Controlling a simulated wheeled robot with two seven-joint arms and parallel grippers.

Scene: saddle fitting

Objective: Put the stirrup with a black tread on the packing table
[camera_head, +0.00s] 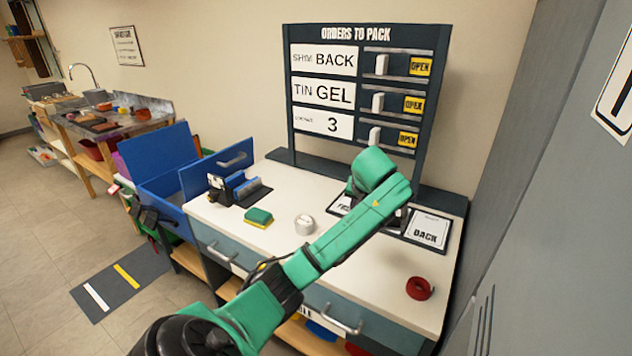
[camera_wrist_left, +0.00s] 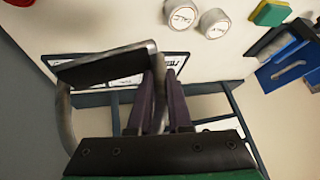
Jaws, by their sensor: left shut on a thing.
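My left gripper (camera_wrist_left: 165,82) is shut on the stirrup, whose metal frame shows in the left wrist view (camera_wrist_left: 66,112) with a flat black tread (camera_wrist_left: 105,66). The fingers grip one side of the frame, and the tread is out to the left of them in that view. In the head view my left arm reaches over the back of the white-topped packing table (camera_head: 255,292), and its green wrist hides most of the gripper and stirrup. I cannot tell whether the stirrup touches the table. My right gripper is not in view.
On the table are a silver tin (camera_head: 305,224), a green-yellow sponge (camera_head: 258,217), a black-and-blue device (camera_head: 235,188), a red ring (camera_head: 419,288) and a framed card (camera_head: 428,228). The order board (camera_head: 320,75) stands behind. The front right of the tabletop is fairly clear.

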